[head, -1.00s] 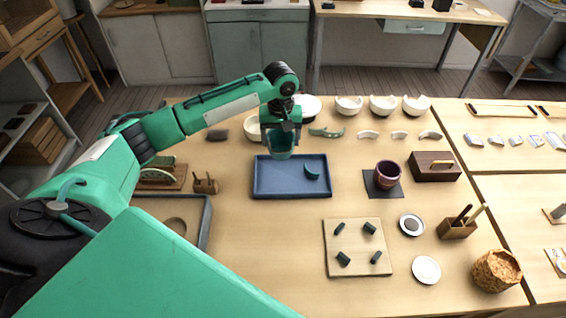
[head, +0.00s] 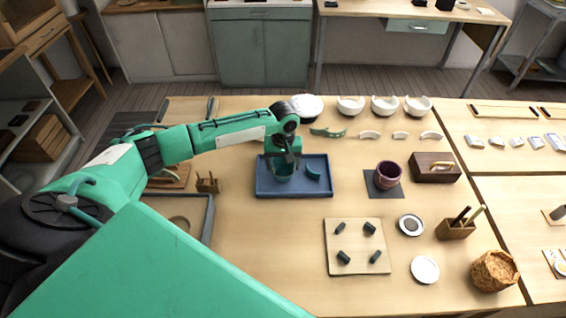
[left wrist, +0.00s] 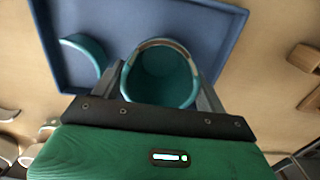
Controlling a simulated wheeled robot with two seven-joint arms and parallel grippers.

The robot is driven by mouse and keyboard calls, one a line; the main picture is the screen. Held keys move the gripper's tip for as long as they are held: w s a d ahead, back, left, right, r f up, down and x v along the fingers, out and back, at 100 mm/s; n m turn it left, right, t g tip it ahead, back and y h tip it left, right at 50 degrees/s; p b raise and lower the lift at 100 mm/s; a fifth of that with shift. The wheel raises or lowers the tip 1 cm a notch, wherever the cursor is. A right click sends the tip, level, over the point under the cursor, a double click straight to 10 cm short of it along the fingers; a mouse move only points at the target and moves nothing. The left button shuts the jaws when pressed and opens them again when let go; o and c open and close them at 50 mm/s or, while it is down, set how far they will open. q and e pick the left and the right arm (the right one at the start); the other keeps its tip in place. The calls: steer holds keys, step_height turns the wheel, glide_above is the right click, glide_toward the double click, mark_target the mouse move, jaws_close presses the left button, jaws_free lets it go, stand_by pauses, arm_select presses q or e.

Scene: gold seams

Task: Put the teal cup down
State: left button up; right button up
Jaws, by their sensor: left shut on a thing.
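The teal cup (head: 283,171) is in my left gripper (head: 283,160), over the left part of the blue tray (head: 290,193). In the left wrist view the cup (left wrist: 160,80) sits between the two fingers, its open mouth facing the camera, with a brownish section along its rim. The gripper is shut on it. I cannot tell whether the cup's base touches the tray floor. A curved teal shard (head: 313,173) lies in the tray to the right of the cup, apart from it; it also shows in the left wrist view (left wrist: 84,58). My right gripper is not in view.
A purple cup (head: 388,175) stands on a dark mat right of the tray. A board (head: 357,247) with several small dark pieces lies in front. White bowls (head: 350,106) and curved shards line the back. Bare tabletop lies between tray and board.

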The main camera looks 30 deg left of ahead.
mark_target(283, 174)
arm_select(q)
steer(key=shift+f, duration=0.1)
steer(key=o, duration=0.9)
steer(key=shift+o, duration=0.2)
step_height(283, 174, up, 12)
steer(key=b, duration=0.2)
steer(key=shift+s, duration=0.1)
